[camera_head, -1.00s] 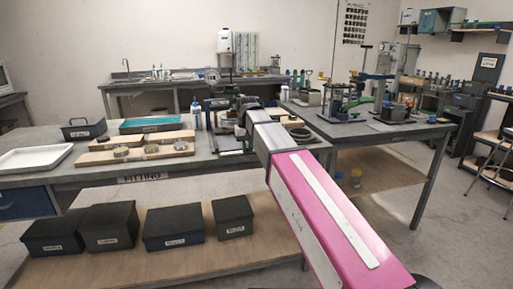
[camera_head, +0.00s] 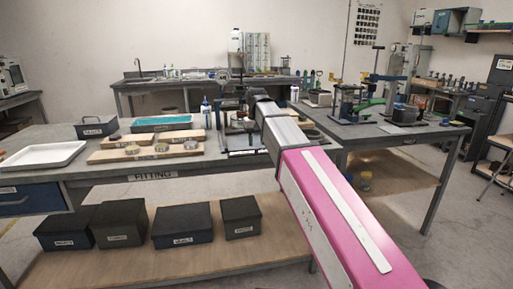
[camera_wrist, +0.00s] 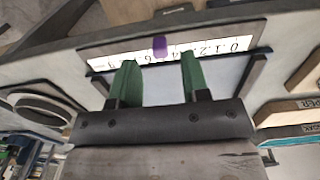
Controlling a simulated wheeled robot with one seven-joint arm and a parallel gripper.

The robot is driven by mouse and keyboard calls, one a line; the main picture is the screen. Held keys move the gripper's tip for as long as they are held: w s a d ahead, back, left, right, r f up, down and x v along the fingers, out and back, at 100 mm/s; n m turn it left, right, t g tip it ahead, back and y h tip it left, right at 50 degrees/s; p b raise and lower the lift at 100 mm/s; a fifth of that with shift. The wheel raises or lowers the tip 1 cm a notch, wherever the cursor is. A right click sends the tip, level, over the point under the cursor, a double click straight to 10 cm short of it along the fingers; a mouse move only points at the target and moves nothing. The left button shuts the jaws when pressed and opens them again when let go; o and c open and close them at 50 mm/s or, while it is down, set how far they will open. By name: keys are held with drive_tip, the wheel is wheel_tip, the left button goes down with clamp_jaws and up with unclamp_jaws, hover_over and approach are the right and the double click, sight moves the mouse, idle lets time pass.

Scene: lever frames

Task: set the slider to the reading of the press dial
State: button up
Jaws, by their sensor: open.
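In the wrist view a purple slider knob (camera_wrist: 160,46) sits on a white numbered scale (camera_wrist: 215,48) in a dark frame. The scale appears upside down, with 0 at the right end; the knob covers marks near its middle, and its exact reading is unclear. My gripper (camera_wrist: 158,76) has two green fingers, open and empty, on the near side of the scale, with the knob lined up between them. Contact with the knob is not visible. In the head view my arm partly hides the slider area. No press dial reading is legible in either view.
Wooden boards with round parts (camera_head: 160,148), a white tray (camera_head: 44,157) and a teal tray (camera_head: 161,123) lie on the bench left of my arm. A second bench (camera_head: 400,131) at right holds a green-handled device (camera_head: 349,103). Dark boxes (camera_head: 182,225) stand on the lower shelf.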

wheel_tip(320, 180, up, 7)
drive_tip(key=shift+r, duration=0.2)
drive_tip(key=shift+s, duration=0.1)
idle(0.4)
